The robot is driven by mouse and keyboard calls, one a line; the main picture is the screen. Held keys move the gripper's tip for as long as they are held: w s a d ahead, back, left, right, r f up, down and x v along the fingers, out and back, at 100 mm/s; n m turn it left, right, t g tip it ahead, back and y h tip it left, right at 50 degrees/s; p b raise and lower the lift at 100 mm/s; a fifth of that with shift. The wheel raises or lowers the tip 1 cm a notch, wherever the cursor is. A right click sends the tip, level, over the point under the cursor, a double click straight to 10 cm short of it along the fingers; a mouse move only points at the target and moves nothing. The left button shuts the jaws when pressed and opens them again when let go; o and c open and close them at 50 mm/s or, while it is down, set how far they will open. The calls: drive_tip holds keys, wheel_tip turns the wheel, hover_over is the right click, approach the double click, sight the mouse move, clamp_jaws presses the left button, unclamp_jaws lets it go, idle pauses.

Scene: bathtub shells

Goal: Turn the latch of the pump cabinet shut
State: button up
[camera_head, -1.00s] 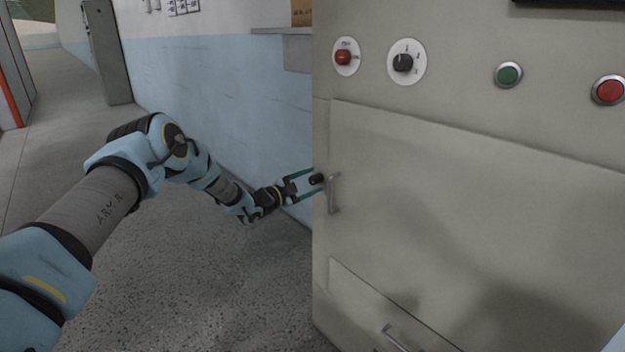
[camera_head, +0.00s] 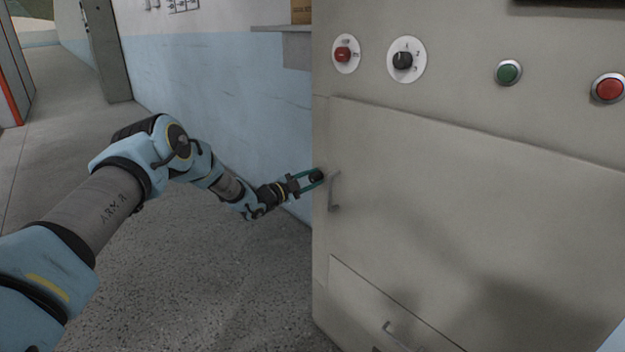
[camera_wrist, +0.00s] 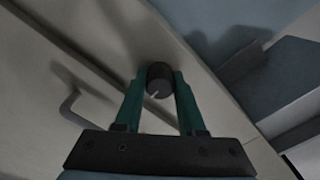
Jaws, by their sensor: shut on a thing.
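The pump cabinet (camera_head: 480,220) is a grey-beige box filling the right of the head view. Its latch (camera_head: 316,176) is a dark round knob at the left edge of the door, beside the upright bar handle (camera_head: 334,192). In the wrist view the latch (camera_wrist: 160,80) shows a pale pointer mark toward the lower left. My gripper (camera_head: 313,179) is shut on the latch, with one green finger on each side of it, as the wrist view of the gripper (camera_wrist: 160,92) shows. The fingers hide the sides of the knob.
The door handle (camera_wrist: 70,105) stands out close to the left of my fingers in the wrist view. A red button (camera_head: 608,88), a green button (camera_head: 508,73) and a rotary switch (camera_head: 403,60) sit above the door. Open floor (camera_head: 210,285) lies left of the cabinet.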

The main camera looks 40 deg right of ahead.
drive_tip(key=shift+f+n+b, duration=0.15)
drive_tip(key=shift+n+b, duration=0.15)
drive_tip(key=shift+b, duration=0.15)
clamp_jaws()
drive_tip(key=shift+b, duration=0.3)
drive_tip(key=n+b, duration=0.2)
drive_tip(key=shift+f+b, duration=0.15)
drive_tip(key=shift+b, duration=0.2)
drive_tip(key=n+b, duration=0.4)
drive_tip(key=n, duration=0.1)
drive_tip(key=shift+n, duration=0.4)
drive_tip(key=n+b, duration=0.1)
drive_tip(key=n, duration=0.3)
drive_tip(key=shift+n, duration=0.3)
drive_tip(key=n, duration=0.4)
drive_tip(key=shift+r+n, duration=0.2)
drive_tip(key=shift+n, duration=0.2)
